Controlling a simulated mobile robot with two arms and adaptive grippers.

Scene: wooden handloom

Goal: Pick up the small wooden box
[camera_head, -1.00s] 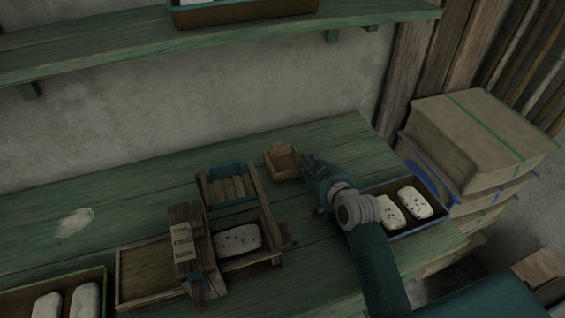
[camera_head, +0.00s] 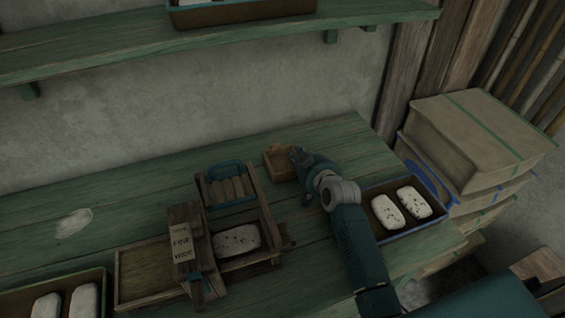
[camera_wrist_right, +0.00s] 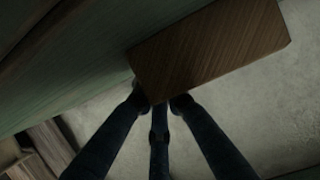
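The small wooden box (camera_head: 276,164) sits on the green table near its back edge, open side up. In the right wrist view its brown wooden surface (camera_wrist_right: 210,50) fills the top middle. My right gripper (camera_head: 296,155) is at the box's right side and hides part of it. In the wrist view the dark fingertips (camera_wrist_right: 160,108) are at the box's near edge, two of them spread apart and a third lower between them. They look open; whether they touch the box I cannot tell. My left gripper is not in view.
A wooden loom-like frame (camera_head: 265,200) with a blue-handled rack stands left of the arm. A blue-rimmed tray (camera_head: 430,225) with white speckled blocks lies to the right. Stacked cartons (camera_head: 470,135) stand beyond the table's right end. A green shelf (camera_head: 200,42) runs above.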

